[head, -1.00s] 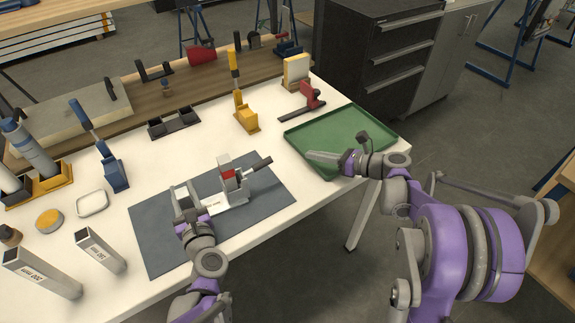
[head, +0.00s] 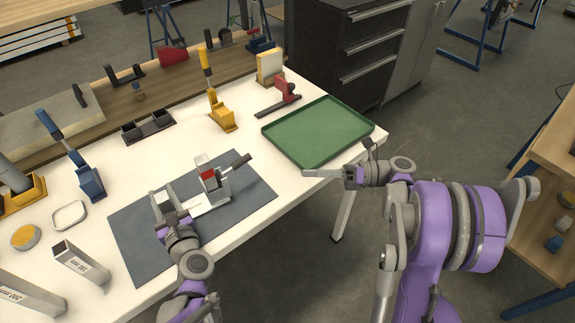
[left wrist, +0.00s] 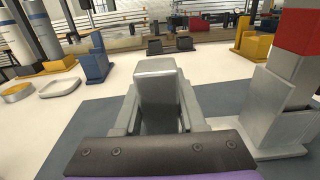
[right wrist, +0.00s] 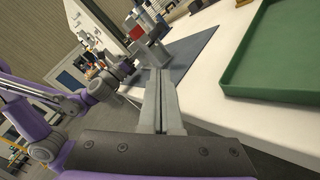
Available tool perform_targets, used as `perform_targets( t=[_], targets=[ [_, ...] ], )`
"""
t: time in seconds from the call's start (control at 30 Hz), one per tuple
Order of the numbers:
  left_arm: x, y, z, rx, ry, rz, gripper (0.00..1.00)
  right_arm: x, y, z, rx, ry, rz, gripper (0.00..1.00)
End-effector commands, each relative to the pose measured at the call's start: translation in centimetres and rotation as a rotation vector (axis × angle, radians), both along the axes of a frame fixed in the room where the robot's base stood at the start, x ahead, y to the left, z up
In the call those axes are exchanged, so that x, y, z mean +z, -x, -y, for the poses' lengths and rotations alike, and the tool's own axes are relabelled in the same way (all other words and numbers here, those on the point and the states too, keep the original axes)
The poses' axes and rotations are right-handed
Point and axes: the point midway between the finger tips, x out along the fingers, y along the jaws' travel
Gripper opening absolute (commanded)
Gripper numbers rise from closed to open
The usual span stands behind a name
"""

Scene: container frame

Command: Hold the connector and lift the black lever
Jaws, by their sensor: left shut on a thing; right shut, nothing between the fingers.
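The connector (head: 205,205) is a light grey metal piece with a red and white block, lying on the dark mat (head: 137,244). It also shows at the right of the left wrist view (left wrist: 284,112). The black lever (head: 237,162) sticks out from its upright part, toward the upper right. My left gripper (head: 163,207) is shut on the connector's left end, a grey upright block (left wrist: 158,90) between the fingers. My right gripper (head: 306,173) is shut and empty, right of the lever, near the table's front edge below the green tray.
The green tray (head: 316,165) lies at the table's right end, close to my right gripper. Metal blocks (head: 80,262) stand at the front left. White table is bare between mat and tray.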

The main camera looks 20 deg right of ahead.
Motion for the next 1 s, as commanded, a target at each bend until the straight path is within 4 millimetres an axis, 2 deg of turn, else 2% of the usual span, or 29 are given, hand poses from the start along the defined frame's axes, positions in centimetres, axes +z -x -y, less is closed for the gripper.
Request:
perform_targets(
  t=[0.47,0.7,1.0],
  targets=[
    [0.0,0.0,0.0,0.001,-0.001,0.001,0.0,-0.1,-4.2,-8.6,0.005,-0.001,0.0,0.0],
    [0.0,0.0,0.0,0.001,-0.001,0.001,0.0,1.4,-6.6,-9.6,0.001,0.0,-0.001,0.0],
    [0.0,0.0,0.0,0.0,0.0,0.0,0.0,1.7,-7.0,-9.8,-0.001,0.0,-0.002,0.0]
  ],
)
